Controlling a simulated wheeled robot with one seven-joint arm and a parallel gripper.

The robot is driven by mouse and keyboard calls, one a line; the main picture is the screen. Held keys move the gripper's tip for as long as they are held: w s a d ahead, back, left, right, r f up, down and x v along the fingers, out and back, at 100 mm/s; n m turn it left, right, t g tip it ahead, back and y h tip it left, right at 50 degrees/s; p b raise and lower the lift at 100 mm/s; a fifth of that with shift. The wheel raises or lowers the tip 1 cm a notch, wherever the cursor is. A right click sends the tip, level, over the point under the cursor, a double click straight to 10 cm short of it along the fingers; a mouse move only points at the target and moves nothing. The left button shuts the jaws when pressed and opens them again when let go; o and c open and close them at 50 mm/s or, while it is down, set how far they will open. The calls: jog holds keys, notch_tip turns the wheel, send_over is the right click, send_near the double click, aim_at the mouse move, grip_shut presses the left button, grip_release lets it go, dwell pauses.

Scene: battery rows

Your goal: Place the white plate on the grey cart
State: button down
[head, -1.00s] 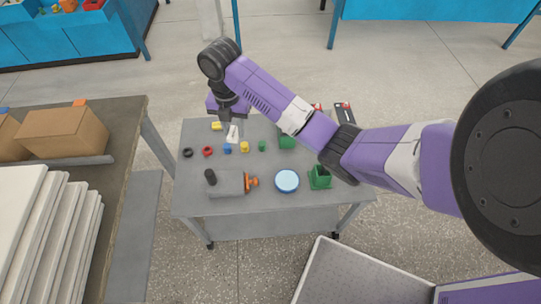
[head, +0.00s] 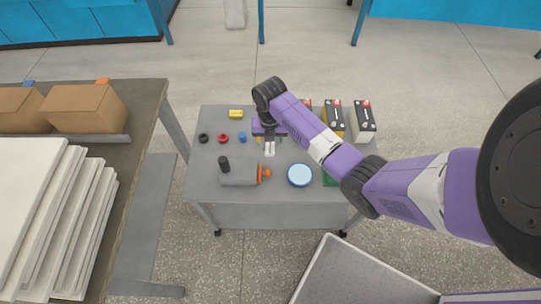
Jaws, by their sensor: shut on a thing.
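The grey cart (head: 225,210) stands in the middle on wheels. My gripper (head: 270,148) is over its top, among the small coloured parts. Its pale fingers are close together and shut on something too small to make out. Flat white plates lie stacked (head: 85,205) on the bench at the left, apart from my gripper. I cannot tell whether one of these is the task's white plate.
Black-and-white batteries (head: 364,118) stand at the cart's back right, partly behind my arm. A grey tool with an orange end (head: 240,174), a black ring (head: 203,138), a red ring (head: 223,138) and a yellow part (head: 236,114) lie on the cart. Cardboard boxes (head: 85,108) sit on the bench.

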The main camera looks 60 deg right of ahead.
aim_at(270, 161)
notch_tip(270, 161, down, 8)
jog(key=shift+f+b, duration=0.1)
jog(key=shift+b, duration=0.4)
jog(key=shift+f, duration=0.1)
jog(key=c, duration=1.1)
grip_release()
jog(key=shift+o, duration=0.2)
notch_tip(270, 161, up, 12)
jog(key=shift+r+p, duration=0.2)
jog(key=shift+p, duration=0.5)
